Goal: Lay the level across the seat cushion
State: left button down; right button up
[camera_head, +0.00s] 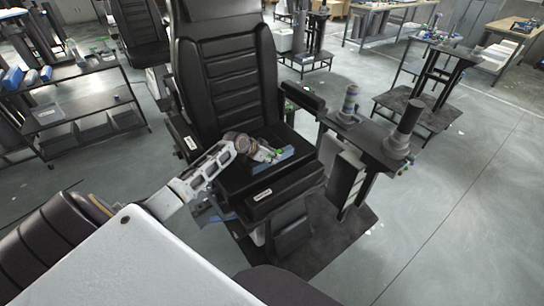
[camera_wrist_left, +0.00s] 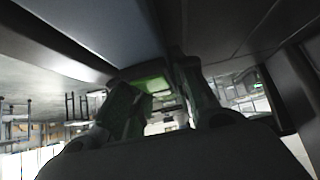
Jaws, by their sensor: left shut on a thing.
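The level (camera_head: 286,155) is a blue bar in the head view, at the seat cushion (camera_head: 285,186) of the black chair. My left gripper (camera_head: 267,153) reaches in from the left, low over the cushion, and is shut on the level. The gripper hides part of the level, and I cannot tell whether the level touches the cushion. In the left wrist view, the two fingers (camera_wrist_left: 165,100) show dark and close to the camera, with a green patch between them. My right gripper is in neither view.
The tall backrest (camera_head: 229,75) rises behind the cushion, with an armrest (camera_head: 304,98) on the right. A dark stand (camera_head: 384,145) with upright cylinders stands right of the chair. A shelf cart (camera_head: 80,105) is at the left. Open floor lies at the right.

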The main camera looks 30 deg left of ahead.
pick_arm(q)
jog(key=c, duration=1.2)
grip_release()
jog(key=shift+o, duration=0.2)
jog(key=shift+r, duration=0.1)
jog(key=shift+v, duration=5.95)
jog(key=shift+d, duration=0.1)
